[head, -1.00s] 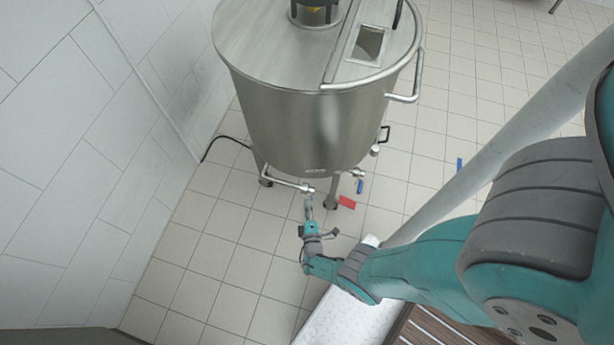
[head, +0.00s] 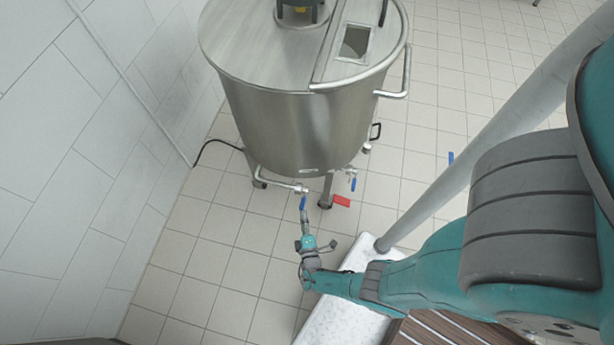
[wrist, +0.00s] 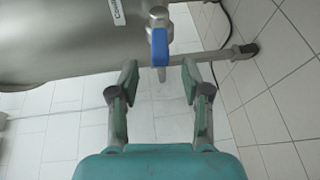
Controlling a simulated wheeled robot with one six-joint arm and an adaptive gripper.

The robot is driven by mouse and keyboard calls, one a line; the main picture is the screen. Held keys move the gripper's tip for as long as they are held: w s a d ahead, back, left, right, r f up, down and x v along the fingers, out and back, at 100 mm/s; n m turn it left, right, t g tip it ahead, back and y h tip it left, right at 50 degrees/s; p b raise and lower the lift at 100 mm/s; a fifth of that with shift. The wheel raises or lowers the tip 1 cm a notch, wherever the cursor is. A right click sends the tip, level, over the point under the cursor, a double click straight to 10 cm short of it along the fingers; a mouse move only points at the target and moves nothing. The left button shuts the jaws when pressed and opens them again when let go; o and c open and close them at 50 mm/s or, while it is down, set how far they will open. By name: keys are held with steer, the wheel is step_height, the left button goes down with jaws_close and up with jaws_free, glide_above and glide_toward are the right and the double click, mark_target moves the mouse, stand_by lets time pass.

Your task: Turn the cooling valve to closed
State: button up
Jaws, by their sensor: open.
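The cooling valve's blue lever (wrist: 160,47) hangs from its metal fitting (wrist: 157,17) on the tank in the wrist view, just under a partly cut-off label (wrist: 117,12). In the head view the blue lever (head: 303,203) sits at the end of the left pipe, low on the steel tank. My gripper (wrist: 161,78) is open and empty. Its two fingers point toward the lever, with the lever beyond and between the fingertips, not touching. In the head view my gripper (head: 305,225) is just below the lever.
The steel tank (head: 280,120) stands on legs. A second blue-handled valve (head: 353,183) and a red handle (head: 341,201) are to the right. A horizontal pipe (wrist: 200,59) runs behind the lever. A wall (head: 70,150) is at left; a white ledge (head: 340,310) lies below my arm.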

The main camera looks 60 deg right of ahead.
steer(key=v, duration=0.6)
steer(key=shift+s, duration=0.25)
steer(key=shift+a, duration=0.15)
